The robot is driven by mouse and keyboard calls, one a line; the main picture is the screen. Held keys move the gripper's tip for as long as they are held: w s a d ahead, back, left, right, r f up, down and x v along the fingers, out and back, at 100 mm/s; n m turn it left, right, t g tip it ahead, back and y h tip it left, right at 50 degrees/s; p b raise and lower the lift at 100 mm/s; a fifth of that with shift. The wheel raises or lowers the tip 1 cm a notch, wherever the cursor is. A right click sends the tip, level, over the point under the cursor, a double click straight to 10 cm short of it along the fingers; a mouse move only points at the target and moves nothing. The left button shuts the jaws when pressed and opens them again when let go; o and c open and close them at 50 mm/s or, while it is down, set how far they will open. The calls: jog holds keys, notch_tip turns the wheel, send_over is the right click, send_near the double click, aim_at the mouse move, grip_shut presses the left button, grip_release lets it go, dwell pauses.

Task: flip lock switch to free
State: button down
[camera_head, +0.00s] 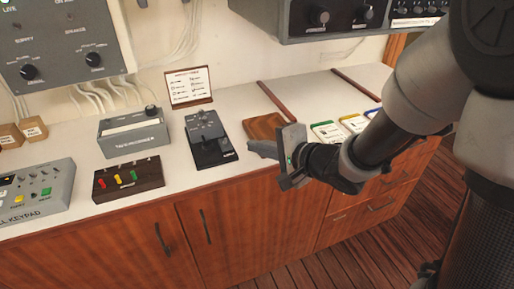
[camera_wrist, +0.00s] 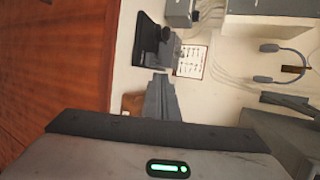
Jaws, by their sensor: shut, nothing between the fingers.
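A grey control box with a black front plate (camera_head: 212,152) stands on the counter, with a small dark lever or knob on it. Its labels are too small to read, so I cannot tell which part is the lock switch or how it is set. It also shows in the wrist view (camera_wrist: 147,42), turned sideways, beyond my fingertips. My gripper (camera_head: 261,149) is shut and empty, to the right of the box and apart from it, above the counter's front edge. Its closed fingers (camera_wrist: 160,98) point toward the box's side in the wrist view.
A dark box with coloured levers (camera_head: 128,180), a keypad (camera_head: 38,195) and a grey labelled box (camera_head: 133,134) stand to the left. A printed card (camera_head: 189,87) stands behind. A wooden block (camera_head: 264,125) and coloured-edged cards (camera_head: 327,132) lie right. A panel (camera_head: 340,18) overhangs the back.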

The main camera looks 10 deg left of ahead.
jog(key=b+x, duration=0.3)
jog(key=x, duration=0.8)
jog(key=shift+r, duration=0.15)
jog(key=shift+r+p, duration=0.25)
jog(key=shift+p, duration=0.9)
jog(key=shift+f, duration=0.1)
jog(key=shift+p, duration=0.6)
